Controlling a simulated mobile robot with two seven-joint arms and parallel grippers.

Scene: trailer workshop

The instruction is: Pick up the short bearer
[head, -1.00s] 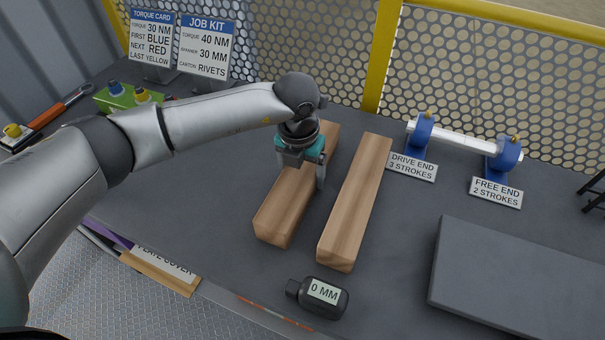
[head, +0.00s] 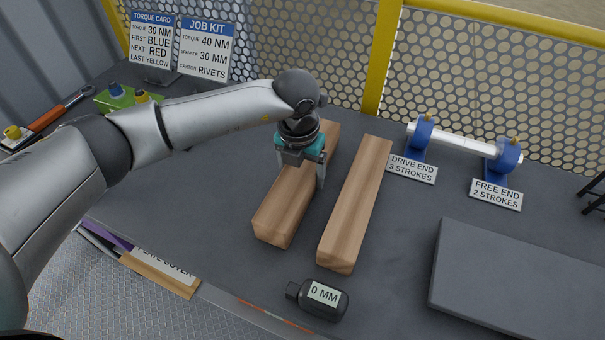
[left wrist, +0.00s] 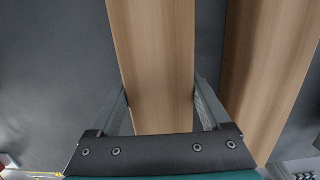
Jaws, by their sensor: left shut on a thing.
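Two light wooden bearers lie side by side on the dark bench. My left gripper (head: 302,172) comes down from above onto the left-hand bearer (head: 282,212), with one finger on each side of it near its middle. The left wrist view also shows this bearer (left wrist: 153,55) between the two fingers, and the gripper is shut on it. It still appears to rest on the bench. The right-hand bearer (head: 356,205) looks a little longer and lies free; it shows at the right of the wrist view (left wrist: 268,65). My right gripper is not in view.
A black gauge reading 0 MM (head: 318,298) lies near the front edge. A grey slab (head: 520,285) is at the right. Blue stands holding a white bar (head: 458,142) are at the back right. A mesh fence (head: 490,75) and sign cards (head: 205,48) stand behind.

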